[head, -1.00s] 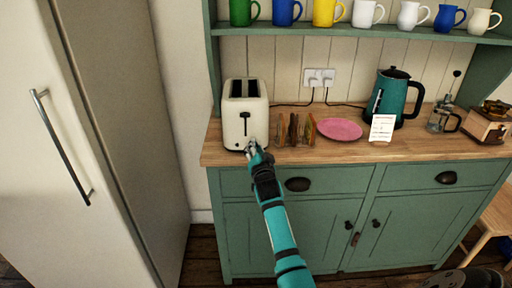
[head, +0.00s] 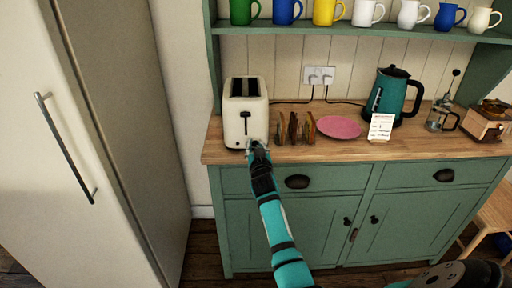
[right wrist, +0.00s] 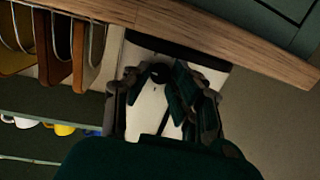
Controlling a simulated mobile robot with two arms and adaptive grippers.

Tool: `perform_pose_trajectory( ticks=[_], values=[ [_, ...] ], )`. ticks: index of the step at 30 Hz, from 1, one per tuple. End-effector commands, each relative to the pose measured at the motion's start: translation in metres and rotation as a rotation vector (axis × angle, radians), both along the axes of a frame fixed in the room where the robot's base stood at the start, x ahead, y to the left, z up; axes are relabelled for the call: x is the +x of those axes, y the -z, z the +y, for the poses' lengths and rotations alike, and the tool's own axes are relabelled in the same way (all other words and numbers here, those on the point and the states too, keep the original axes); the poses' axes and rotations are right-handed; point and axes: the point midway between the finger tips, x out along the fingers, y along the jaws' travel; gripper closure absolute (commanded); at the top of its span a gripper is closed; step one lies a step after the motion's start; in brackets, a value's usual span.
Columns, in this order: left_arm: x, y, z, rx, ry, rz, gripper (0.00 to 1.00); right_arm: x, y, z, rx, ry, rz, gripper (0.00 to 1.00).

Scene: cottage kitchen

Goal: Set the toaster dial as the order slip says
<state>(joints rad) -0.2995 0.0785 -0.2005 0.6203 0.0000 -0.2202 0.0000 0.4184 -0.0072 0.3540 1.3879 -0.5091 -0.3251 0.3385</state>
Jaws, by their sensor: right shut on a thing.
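The cream toaster (head: 240,104) stands at the left end of the wooden counter, its front with the lever slot facing me. My right gripper (head: 255,146) is at the lower front of the toaster, where the dial sits. In the right wrist view, my right gripper (right wrist: 160,78) is shut around the dark dial (right wrist: 160,72) on the toaster's pale front (right wrist: 147,108); the dial's pointer and marks cannot be read. The white order slip (head: 381,127) stands on the counter to the right; its writing is too small to read. My left gripper is not in view.
A toast rack with slices (head: 295,129) stands just right of the toaster, and shows in the right wrist view (right wrist: 60,45). Then come a pink plate (head: 338,127), a teal kettle (head: 394,94), a glass press (head: 440,116) and a grinder (head: 486,124). Mugs line the shelf above.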

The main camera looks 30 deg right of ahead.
Motion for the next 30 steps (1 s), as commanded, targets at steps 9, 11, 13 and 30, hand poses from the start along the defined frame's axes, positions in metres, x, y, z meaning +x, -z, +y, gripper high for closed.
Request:
perform_pose_trajectory(
  ticks=[9, 11, 13, 30],
  values=[
    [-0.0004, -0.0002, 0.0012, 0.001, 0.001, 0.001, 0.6, 0.0004, -0.0012, 0.0004, -0.01, -0.001, 0.003, 1.0],
    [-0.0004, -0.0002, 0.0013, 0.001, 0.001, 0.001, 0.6, 0.0004, -0.0012, 0.0004, -0.009, -0.001, 0.002, 1.0],
    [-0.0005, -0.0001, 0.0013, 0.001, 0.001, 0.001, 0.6, 0.0004, -0.0013, 0.0004, -0.009, -0.001, 0.002, 1.0],
    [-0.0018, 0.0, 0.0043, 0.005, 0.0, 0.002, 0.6, -0.0067, -0.0004, 0.004, -0.008, -0.001, 0.004, 0.55]
  ],
)
